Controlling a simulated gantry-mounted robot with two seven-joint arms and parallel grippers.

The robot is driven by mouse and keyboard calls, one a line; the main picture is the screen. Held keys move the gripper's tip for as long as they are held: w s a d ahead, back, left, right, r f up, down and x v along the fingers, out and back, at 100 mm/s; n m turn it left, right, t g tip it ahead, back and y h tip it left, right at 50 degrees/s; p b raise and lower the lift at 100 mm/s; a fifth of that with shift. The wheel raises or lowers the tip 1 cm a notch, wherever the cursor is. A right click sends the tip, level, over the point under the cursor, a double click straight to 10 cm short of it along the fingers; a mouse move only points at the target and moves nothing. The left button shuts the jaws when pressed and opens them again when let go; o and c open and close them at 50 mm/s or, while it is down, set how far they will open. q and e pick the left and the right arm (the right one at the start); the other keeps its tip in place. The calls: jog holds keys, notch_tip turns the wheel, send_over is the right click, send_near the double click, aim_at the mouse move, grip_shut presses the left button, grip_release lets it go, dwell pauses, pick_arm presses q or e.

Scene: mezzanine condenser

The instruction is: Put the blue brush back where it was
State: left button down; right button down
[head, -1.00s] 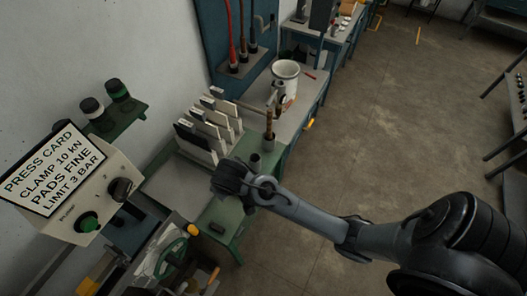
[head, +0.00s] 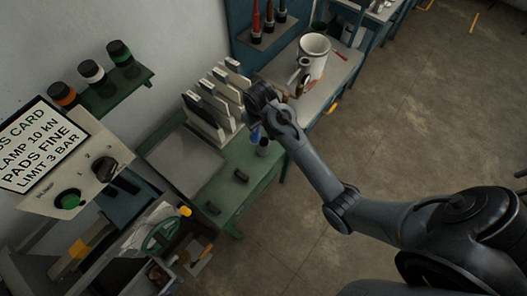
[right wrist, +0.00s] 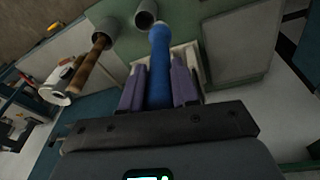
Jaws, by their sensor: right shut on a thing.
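The blue brush (right wrist: 159,72) is between the purple finger pads of my right gripper (right wrist: 160,80), which is shut on it. A bit of the brush (head: 254,136) shows below my wrist in the head view. Its far end is close to the mouth of a grey cup (right wrist: 146,17); I cannot tell whether it is inside. In the head view a grey cup (head: 263,148) stands on the green bench just below and right of the gripper. My left gripper is not in view.
A white pot (head: 313,56) stands behind on the grey bench. The green bench (head: 232,195) is mostly clear in front, with two small dark blocks. A control box (head: 75,180) is at the left.

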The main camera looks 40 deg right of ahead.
aim_at(255, 138)
jog(key=w+d+f+g, duration=0.1)
jog(key=w+d+f, duration=0.1)
jog(key=f, duration=0.5)
jog(key=w+d+f+g+b, duration=0.1)
jog(key=d+f, duration=0.3)
jog(key=f, duration=0.4)
jog(key=shift+w+f+n+y+b, duration=0.3)
jog(key=shift+w+n+y, duration=0.05)
jog(key=shift+n+y, duration=0.05)
jog(key=shift+f, duration=0.2)
jog(key=c, duration=0.8)
grip_release()
jog(key=shift+c, duration=0.2)
jog(key=shift+r, duration=0.15)
